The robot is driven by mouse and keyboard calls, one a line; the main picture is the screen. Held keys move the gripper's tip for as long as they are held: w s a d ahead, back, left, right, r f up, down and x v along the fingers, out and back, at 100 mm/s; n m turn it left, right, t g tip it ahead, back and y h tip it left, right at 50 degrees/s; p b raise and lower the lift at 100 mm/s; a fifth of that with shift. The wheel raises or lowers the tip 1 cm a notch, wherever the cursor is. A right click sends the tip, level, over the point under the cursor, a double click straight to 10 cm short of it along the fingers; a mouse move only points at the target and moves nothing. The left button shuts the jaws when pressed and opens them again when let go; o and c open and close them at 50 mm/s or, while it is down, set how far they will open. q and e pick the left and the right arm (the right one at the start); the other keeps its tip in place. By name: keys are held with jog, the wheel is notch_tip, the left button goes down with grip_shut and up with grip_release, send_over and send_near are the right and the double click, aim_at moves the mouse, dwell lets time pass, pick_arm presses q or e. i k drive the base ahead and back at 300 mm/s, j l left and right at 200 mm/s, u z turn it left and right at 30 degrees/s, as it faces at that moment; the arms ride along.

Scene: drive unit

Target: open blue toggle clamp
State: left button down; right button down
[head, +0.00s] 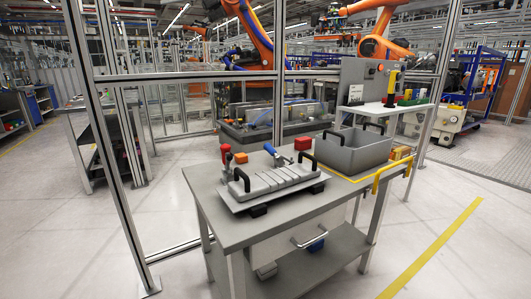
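The blue toggle clamp (271,150) stands at the back edge of a grey fixture plate (246,205) on the workbench. Its blue handle tilts up toward the left. A red-handled clamp (226,154) stands upright at the plate's back left corner. A light grey ribbed part (272,181) lies on the plate between two black handles. The contact point of the blue clamp on the part is too small to make out. Neither of my grippers is in view.
A metal frame post (108,150) stands left. The bench's front strip is clear.

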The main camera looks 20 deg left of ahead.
aim_at(267, 147)
jog(key=i+l+u, duration=0.2)
jog(key=i+l, duration=0.5)
